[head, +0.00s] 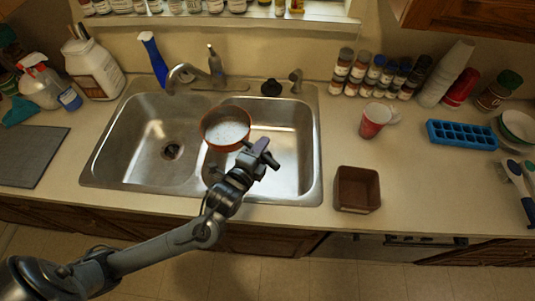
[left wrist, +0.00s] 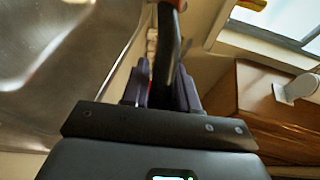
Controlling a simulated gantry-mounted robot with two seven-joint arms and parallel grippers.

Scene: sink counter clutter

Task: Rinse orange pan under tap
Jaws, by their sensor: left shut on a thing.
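The orange pan (head: 226,141) is over the sink (head: 308,150), around the divider between the two basins. Its light inside faces up. My left gripper (head: 264,153) is at the pan's right side, over the right basin, shut on its handle. In the left wrist view the dark handle (left wrist: 166,45) runs between the fingers of the gripper (left wrist: 162,92). The tap (head: 186,72) stands behind the sink, with its spout reaching left, up and left of the pan. I cannot tell whether water runs. My right gripper is not in view.
A brown square container (head: 357,189), a red cup (head: 374,120) and a blue ice tray (head: 461,134) are on the right counter. The left basin (head: 145,145) is empty.

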